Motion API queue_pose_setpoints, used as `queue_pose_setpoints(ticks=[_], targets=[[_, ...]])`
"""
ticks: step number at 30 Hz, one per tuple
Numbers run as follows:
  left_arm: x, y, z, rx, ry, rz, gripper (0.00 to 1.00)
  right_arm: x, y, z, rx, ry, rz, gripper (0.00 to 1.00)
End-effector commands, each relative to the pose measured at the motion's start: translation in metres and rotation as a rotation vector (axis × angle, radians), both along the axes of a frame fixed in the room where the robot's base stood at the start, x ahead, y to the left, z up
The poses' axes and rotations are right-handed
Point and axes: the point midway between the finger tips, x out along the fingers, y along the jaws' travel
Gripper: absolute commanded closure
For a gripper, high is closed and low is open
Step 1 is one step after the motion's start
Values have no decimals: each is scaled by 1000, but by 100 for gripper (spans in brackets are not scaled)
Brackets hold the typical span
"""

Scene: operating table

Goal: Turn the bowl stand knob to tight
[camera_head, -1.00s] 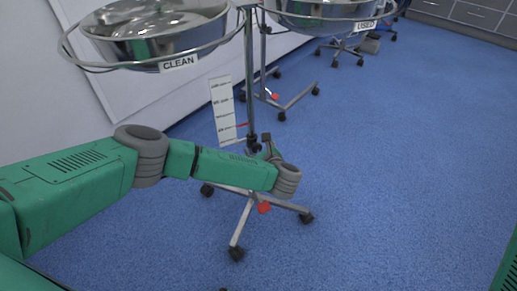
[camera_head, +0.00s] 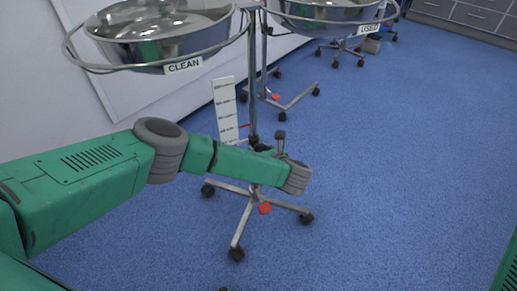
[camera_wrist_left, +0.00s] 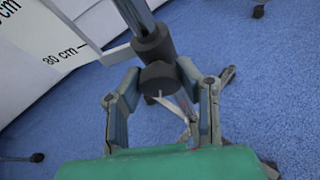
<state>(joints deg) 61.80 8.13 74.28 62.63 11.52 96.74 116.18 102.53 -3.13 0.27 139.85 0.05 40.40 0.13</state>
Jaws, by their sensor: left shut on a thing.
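The bowl stand is a metal pole (camera_head: 252,90) on a wheeled base (camera_head: 241,222), carrying bowls in ring holders at the top. Its black knob (camera_wrist_left: 160,78) sits on a dark collar (camera_wrist_left: 152,44) around the pole, near the middle of the left wrist view. My left gripper (camera_wrist_left: 159,84) has one finger on each side of the knob and is shut on it. In the head view the left arm reaches across to the pole; its forearm hides most of the gripper. The knob's full face is not clear. My right gripper is not in view.
The bowl labelled CLEAN (camera_head: 160,32) hangs at upper left, the one labelled USED (camera_head: 325,10) at top centre. A white scale strip (camera_head: 225,110) stands beside the pole. Other wheeled stands are behind. The blue floor (camera_head: 420,160) is clear to the right.

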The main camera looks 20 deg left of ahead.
Motion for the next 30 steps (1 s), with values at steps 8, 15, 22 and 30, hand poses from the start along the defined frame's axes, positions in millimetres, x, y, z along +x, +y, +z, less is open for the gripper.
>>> queue_pose_setpoints(ticks=[8, 15, 22, 30], targets=[[0, -1, -1, 115, 116, -1, 99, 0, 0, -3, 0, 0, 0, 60], [0, -1, -1, 165, 167, -3, 99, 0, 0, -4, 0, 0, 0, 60], [0, -1, -1, 177, 179, -4, 99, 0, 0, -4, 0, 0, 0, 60], [0, -2, -1, 175, 179, -5, 64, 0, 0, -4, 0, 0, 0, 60]])
